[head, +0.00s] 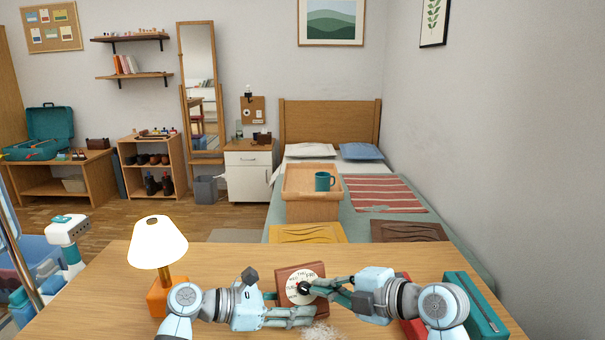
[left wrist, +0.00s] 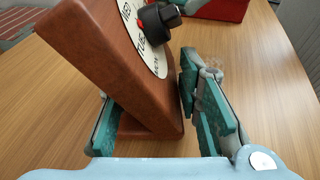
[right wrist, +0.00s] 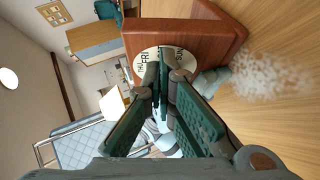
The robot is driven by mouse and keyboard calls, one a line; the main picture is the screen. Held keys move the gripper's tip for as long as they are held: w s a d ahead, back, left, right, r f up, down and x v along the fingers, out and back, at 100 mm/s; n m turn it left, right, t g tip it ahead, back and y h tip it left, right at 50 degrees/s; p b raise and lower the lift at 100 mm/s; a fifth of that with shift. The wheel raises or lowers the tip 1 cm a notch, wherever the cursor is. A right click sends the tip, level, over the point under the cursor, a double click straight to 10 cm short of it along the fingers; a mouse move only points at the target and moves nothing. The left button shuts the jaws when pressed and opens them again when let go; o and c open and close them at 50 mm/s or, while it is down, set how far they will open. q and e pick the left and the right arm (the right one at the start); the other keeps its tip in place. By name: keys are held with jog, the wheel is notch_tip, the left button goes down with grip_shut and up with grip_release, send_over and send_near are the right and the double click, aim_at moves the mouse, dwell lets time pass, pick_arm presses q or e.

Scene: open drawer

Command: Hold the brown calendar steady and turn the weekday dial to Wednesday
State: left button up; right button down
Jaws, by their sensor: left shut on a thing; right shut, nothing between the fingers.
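The brown calendar (head: 287,272) stands tilted back on the desk, with a white weekday dial (head: 308,272) on its face. A black knob (left wrist: 160,22) with a red mark sits at the dial's centre. In the left wrist view the red mark points toward the area between WED and TUE; I cannot tell exactly which. My left gripper (head: 291,307) is shut on the calendar's lower part, one finger on each side. My right gripper (head: 316,289) is shut and empty, its fingertips close in front of the dial by the knob. In the right wrist view the fingers hide the knob.
A lit lamp (head: 158,244) stands on the desk to the left. A red object (head: 407,324) and a teal case (head: 474,303) lie to the right. A whitish fuzzy patch (head: 320,331) is just in front of the calendar. The desk behind the calendar (head: 225,262) is clear.

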jog(key=shift+s+a, duration=0.1)
jog(key=shift+a, duration=0.15)
jog(key=shift+d, duration=0.4)
jog(key=s, duration=0.1)
jog(key=s+d+r, duration=0.1)
jog(key=s, duration=0.1)
jog(key=s+r, duration=0.1)
jog(key=shift+s+d+r, duration=0.25)
jog(key=shift+s+d, duration=0.15)
pick_arm(q)
jog(key=o, duration=1)
jog(key=shift+f, duration=0.1)
jog(key=shift+c, duration=0.2)
